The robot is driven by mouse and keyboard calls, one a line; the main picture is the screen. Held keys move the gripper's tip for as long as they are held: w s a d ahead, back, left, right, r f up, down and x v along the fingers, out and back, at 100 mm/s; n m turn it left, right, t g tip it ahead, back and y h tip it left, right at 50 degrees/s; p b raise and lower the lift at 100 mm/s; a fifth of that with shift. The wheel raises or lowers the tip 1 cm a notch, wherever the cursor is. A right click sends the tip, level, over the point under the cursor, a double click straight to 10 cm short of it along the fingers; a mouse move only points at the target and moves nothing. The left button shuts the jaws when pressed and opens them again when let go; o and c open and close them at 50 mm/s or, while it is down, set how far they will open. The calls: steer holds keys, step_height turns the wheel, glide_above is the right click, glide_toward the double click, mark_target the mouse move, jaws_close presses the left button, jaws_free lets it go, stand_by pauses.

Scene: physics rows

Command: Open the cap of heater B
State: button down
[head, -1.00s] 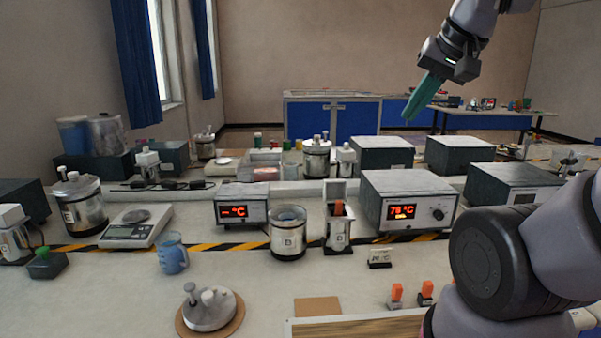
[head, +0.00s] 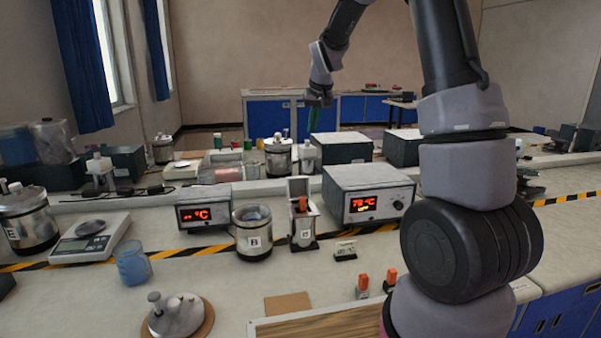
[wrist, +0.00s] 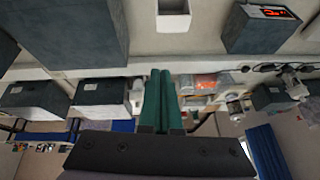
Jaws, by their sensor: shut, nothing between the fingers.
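A small white-and-metal heater unit (head: 304,232) stands mid-bench in the head view, with its cap (head: 299,187) raised upright and an orange piece (head: 302,205) inside. Its label is too small to read surely. A similar unit (head: 308,155) stands farther back, its top looking closed, and another (head: 98,168) stands at the back left. I cannot tell which is heater B. My gripper (head: 314,130), with green fingers, hangs pointing down beyond the open unit, near the back unit. In the wrist view the fingers (wrist: 160,75) are together and empty.
A heater controller (head: 368,195) reading red digits is right of the open unit. A metal cup (head: 253,238), a second display box (head: 205,208), a scale (head: 88,240) and a blue beaker (head: 131,263) stand to the left. Dark boxes (head: 342,147) crowd the back. The front bench has free patches.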

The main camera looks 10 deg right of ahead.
steer(key=w+a+f+n, duration=0.1)
steer(key=w+a+f, duration=0.1)
steer(key=w+f, duration=0.7)
glide_above(297, 187)
steer(key=w+d, duration=0.2)
step_height(297, 187, down, 10)
steer(key=shift+r, duration=0.2)
steer(key=shift+s, duration=0.15)
